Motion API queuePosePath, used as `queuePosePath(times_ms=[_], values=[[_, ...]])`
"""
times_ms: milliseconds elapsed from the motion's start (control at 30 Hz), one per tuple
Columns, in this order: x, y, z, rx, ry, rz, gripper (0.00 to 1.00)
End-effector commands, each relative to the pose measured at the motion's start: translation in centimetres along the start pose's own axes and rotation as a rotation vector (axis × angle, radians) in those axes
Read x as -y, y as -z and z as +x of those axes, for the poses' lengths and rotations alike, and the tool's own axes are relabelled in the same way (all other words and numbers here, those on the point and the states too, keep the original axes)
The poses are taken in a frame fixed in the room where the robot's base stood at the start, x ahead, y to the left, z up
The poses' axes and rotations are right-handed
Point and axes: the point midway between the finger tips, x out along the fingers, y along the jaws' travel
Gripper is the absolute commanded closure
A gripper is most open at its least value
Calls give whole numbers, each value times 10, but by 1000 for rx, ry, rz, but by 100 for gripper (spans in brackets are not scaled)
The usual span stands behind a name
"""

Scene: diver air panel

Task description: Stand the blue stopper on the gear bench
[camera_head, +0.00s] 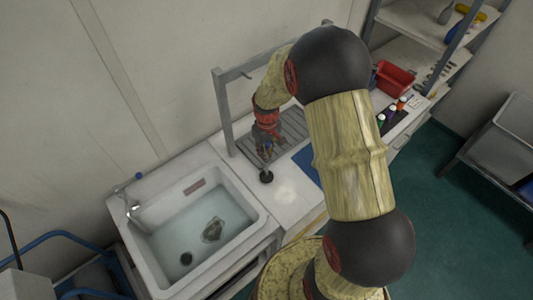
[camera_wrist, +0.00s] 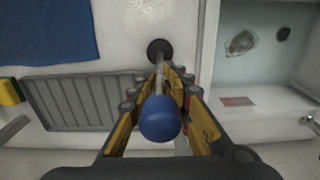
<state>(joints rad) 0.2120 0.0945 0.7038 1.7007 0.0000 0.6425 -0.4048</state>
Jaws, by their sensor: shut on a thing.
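The blue stopper has a round blue knob (camera_wrist: 160,118), a thin metal rod and a black disc at its far end. In the head view its black disc (camera_head: 266,177) shows just below my gripper (camera_head: 265,148), over the white bench top (camera_head: 290,203) beside the sink. In the wrist view my gripper (camera_wrist: 160,85) is shut around the stopper's rod, with the knob towards the camera and the disc beyond the fingertips. The stopper looks near upright, disc down. I cannot tell whether the disc touches the bench.
A water-filled sink (camera_head: 262,222) lies left of the stopper. A grey ribbed drainer (camera_wrist: 85,102) and a blue cloth (camera_wrist: 45,30) lie on the bench. A metal frame (camera_head: 222,110) stands at the back. A red bin (camera_head: 393,78) and several small bottles stand farther right.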

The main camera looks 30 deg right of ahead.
Motion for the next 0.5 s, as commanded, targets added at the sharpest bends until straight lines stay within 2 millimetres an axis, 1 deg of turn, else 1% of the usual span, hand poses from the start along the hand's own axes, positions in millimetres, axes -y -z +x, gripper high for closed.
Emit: queuePosePath(times_ms=[500], values=[[0,1,5,-1,-1,0,100]])
